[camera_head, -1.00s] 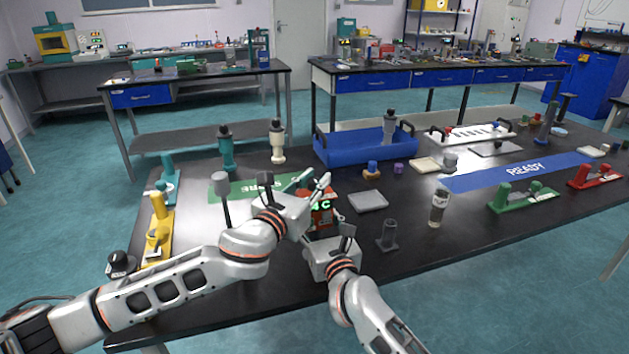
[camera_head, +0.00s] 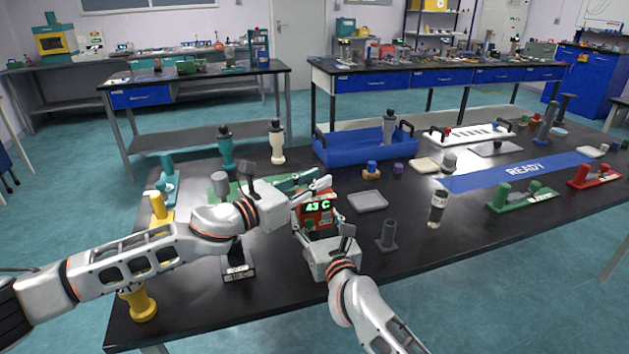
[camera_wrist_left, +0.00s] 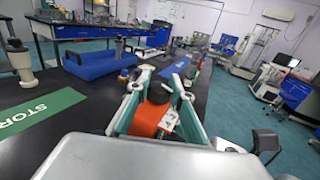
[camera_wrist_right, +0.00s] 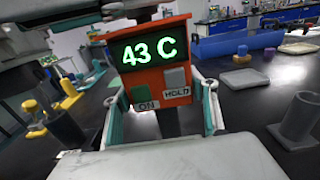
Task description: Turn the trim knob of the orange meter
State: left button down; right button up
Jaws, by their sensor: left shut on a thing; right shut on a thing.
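The orange meter (camera_head: 325,218) stands upright on the black table, and its green display reads 43 C. The right wrist view shows its orange front (camera_wrist_right: 178,94) with ON and HOLD buttons. My right gripper (camera_wrist_right: 163,115) is shut on the meter's lower part, a finger on each side. My left gripper (camera_wrist_left: 158,88) reaches over the meter's top from the left. In the left wrist view its fingers lie on both sides of the dark round trim knob (camera_wrist_left: 158,93), shut on it. The knob is hidden in the head view, so its angle cannot be read.
A grey square plate (camera_head: 368,201) and a dark grey holder (camera_head: 388,236) stand right of the meter. A blue tray (camera_head: 345,148) is behind. A black stand (camera_head: 238,265) and a yellow part (camera_head: 140,303) are below my left arm.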

aim_at(314, 180)
pick_arm(q)
jog(key=shift+w+m+g+h, duration=0.1)
jog(key=shift+m+g+h, duration=0.6)
jog(key=shift+m+g, duration=0.1)
jog(key=shift+a+g, duration=0.1)
jog(key=shift+g, duration=0.2)
jog(key=c, duration=1.8)
grip_release()
jog(key=shift+o, duration=0.2)
notch_tip(314, 180, up, 10)
jog(key=shift+r, duration=0.1)
